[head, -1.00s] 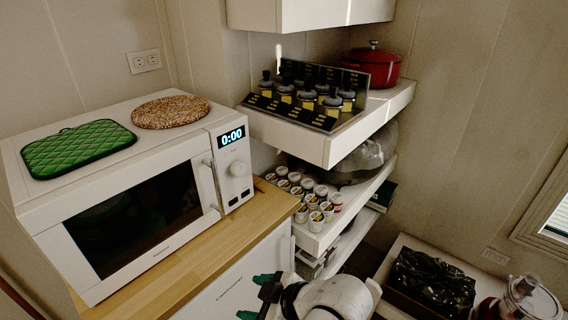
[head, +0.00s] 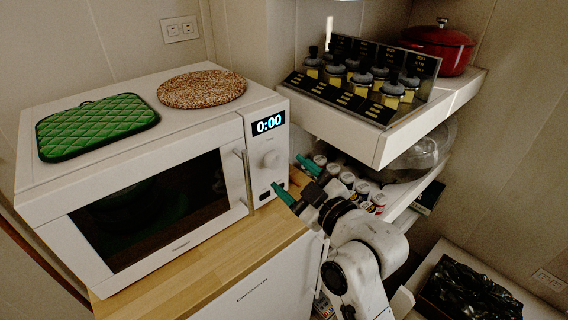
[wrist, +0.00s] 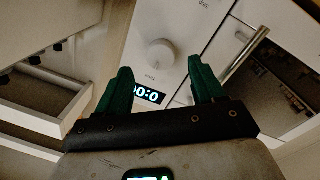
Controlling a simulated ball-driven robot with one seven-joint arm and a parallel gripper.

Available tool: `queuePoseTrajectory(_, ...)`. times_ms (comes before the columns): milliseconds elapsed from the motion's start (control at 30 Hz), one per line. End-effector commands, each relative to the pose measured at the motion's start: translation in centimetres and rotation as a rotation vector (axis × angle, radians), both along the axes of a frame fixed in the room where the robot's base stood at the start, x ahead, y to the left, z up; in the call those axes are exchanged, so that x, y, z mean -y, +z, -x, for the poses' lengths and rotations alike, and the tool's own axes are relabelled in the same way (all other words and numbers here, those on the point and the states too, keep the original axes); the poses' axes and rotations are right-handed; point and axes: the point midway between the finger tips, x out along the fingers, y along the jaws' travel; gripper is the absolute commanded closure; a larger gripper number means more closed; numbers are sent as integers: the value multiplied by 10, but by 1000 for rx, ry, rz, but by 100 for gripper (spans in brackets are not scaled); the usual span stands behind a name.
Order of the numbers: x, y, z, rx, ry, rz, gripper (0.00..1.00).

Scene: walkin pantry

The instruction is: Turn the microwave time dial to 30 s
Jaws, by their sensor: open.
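The white microwave (head: 150,180) stands on the wooden counter with its door shut. Its display (head: 268,123) reads 0:00. The round white time dial (head: 270,159) sits on the panel below the display; it also shows in the wrist view (wrist: 158,53), ahead of the fingertips. My gripper (head: 291,176), with green fingers, is open and empty. It is just right of the microwave's control panel, apart from the dial. In the wrist view my gripper (wrist: 161,75) has one finger to each side of the dial's line.
The vertical door handle (head: 245,180) sticks out left of the dial. A shelf (head: 385,145) with dark-capped bottles is to the right, above my arm. A green mat (head: 97,126) and a round woven trivet (head: 202,89) lie on the microwave.

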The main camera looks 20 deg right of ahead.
Motion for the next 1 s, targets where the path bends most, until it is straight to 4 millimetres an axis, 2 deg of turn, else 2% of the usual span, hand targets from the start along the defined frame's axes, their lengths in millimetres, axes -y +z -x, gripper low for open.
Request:
queuePoseTrajectory(100, -5, 2, -19, 1, 1, 2, 32)
queuePoseTrajectory(300, -9, 1, -37, 0, 0, 0, 32)
queuePoseTrajectory(667, -10, 0, -41, -1, -1, 0, 32)
queuePoseTrajectory(1000, -9, 0, -41, -1, -1, 0, 65)
